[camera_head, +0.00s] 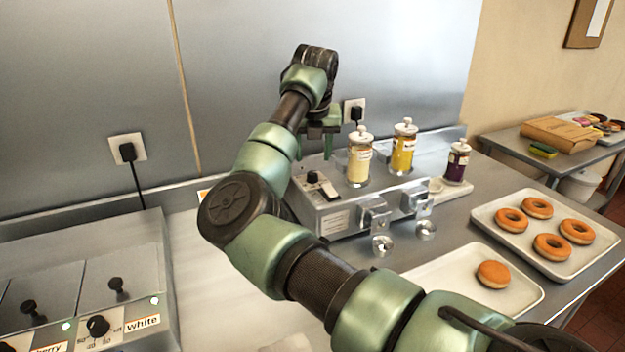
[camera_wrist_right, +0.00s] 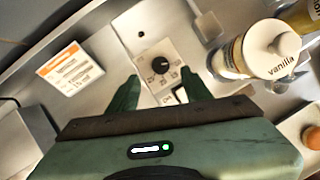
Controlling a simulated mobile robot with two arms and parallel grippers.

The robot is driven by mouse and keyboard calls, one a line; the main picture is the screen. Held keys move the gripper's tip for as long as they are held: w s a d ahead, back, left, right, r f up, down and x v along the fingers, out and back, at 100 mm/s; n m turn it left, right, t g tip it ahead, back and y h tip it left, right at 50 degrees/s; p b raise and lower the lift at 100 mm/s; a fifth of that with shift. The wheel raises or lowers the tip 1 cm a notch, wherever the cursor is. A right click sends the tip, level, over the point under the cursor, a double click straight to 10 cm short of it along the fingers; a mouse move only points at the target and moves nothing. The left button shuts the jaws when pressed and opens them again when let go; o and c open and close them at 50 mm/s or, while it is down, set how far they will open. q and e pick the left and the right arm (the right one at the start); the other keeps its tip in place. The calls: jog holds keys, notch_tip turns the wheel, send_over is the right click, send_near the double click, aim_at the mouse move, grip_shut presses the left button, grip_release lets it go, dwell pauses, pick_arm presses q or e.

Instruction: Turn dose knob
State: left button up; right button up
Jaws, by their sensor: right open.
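The dose knob is a small black dial knob (camera_wrist_right: 160,64) on a pale scale plate with printed numbers. In the head view the knob (camera_head: 312,177) sits on top of the metal dispenser (camera_head: 345,215), at its left end. My right gripper (camera_head: 326,146) points down above the back of the dispenser. In the right wrist view its two green fingers (camera_wrist_right: 160,82) are open and empty, one on each side of the lower part of the scale plate. The knob lies just beyond the fingertips, and no contact shows. My left gripper is out of view.
Lidded jars stand at the dispenser: a cream vanilla one (camera_head: 359,162), a yellow one (camera_head: 403,150) and a purple one (camera_head: 457,165). Trays with a single donut (camera_head: 493,274) and several donuts (camera_head: 551,247) lie at right. A heated unit with knobs (camera_head: 98,326) stands at lower left.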

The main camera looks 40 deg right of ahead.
aim_at(312, 172)
jog(key=p+x, duration=0.1)
jog(key=x, duration=0.6)
jog(key=shift+f+p, duration=0.1)
jog(key=shift+p, duration=0.25)
grip_shut()
